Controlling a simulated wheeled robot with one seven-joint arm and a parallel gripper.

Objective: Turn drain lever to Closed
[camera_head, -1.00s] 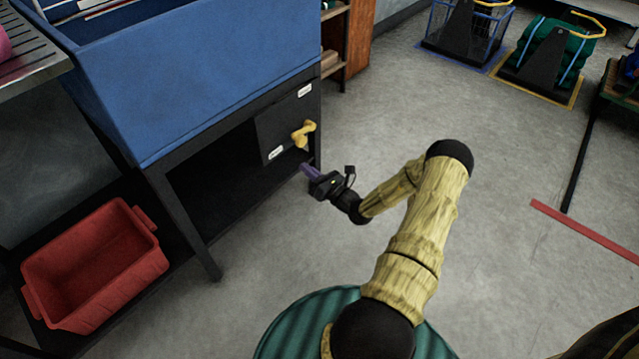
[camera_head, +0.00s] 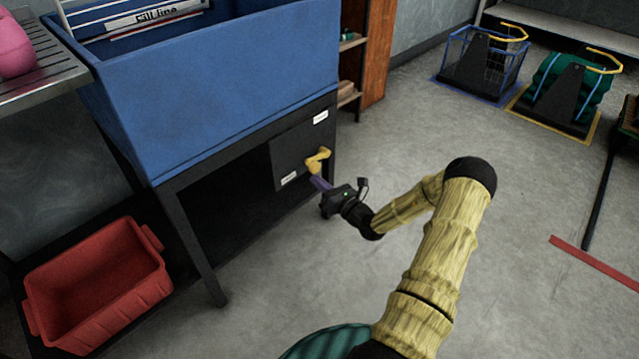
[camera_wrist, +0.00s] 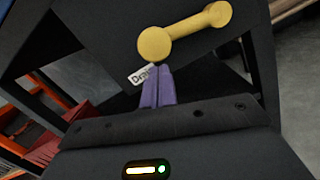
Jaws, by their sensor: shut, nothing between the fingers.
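The yellow drain lever (camera_head: 317,160) sits on a dark panel (camera_head: 288,165) under the blue tank (camera_head: 220,85). In the wrist view the lever (camera_wrist: 183,33) runs from a large round end at lower left to a smaller round end at upper right. A white label reading "Drai…" (camera_wrist: 140,75), partly hidden, is below the lever. My gripper (camera_head: 318,182) has purple fingers pressed together with nothing between them. In the wrist view the fingertips (camera_wrist: 158,70) are just below the lever's large end; I cannot tell whether they touch it.
A second white label (camera_head: 321,117) is at the panel's upper right; its text is too small to read. A red crate (camera_head: 95,285) stands at lower left. A dark table leg (camera_head: 195,255) is left of my arm.

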